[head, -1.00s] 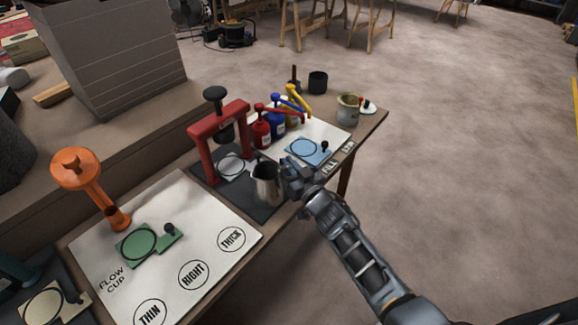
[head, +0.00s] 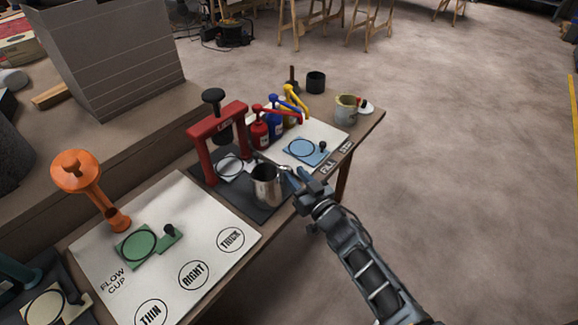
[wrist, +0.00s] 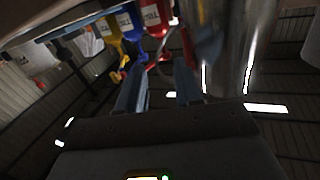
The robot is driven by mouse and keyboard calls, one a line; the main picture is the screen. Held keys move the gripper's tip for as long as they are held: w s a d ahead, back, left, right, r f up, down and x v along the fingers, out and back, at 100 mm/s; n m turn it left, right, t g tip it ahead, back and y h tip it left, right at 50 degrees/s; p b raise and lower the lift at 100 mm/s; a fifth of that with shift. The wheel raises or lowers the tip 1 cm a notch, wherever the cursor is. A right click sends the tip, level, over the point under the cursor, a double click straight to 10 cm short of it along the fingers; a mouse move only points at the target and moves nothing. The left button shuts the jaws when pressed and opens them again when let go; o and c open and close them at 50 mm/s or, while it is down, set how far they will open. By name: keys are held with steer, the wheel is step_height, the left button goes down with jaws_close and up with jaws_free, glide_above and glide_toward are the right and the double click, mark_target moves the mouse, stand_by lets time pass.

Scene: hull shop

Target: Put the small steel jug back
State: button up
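The small steel jug (head: 266,187) stands upright on the dark mat (head: 240,200) in front of the red press. My gripper (head: 290,178) is just to the right of the jug, over the bench's front edge, with its fingers towards the jug. The jug's shiny side (wrist: 236,45) fills the upper right there, close to the right finger. I cannot tell whether that finger touches the jug or its handle.
The red press (head: 215,140) stands behind the jug. Red (head: 259,135), blue and yellow pump bottles stand beyond it, by a white board with a blue plate (head: 305,150). A flow-cup board (head: 205,222) lies to the left. Floor right of the bench is clear.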

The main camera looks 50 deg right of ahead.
steer(key=v, duration=0.7)
steer(key=s+a+r+n+y, duration=0.1)
steer(key=s+a+r, duration=0.1)
steer(key=s+a, duration=0.6)
steer(key=s+a+r+n+g+y, duration=0.1)
steer(key=s+a+r+y, duration=0.1)
steer(key=s+a+r, duration=0.3)
steer(key=s+a+r+n+g+y, duration=0.1)
steer(key=s+a+r, duration=0.5)
steer(key=s+r, duration=0.7)
steer(key=shift+s+a+n+y, duration=0.2)
steer(key=shift+s+n+y, duration=0.5)
steer(key=shift+n+y, duration=0.15)
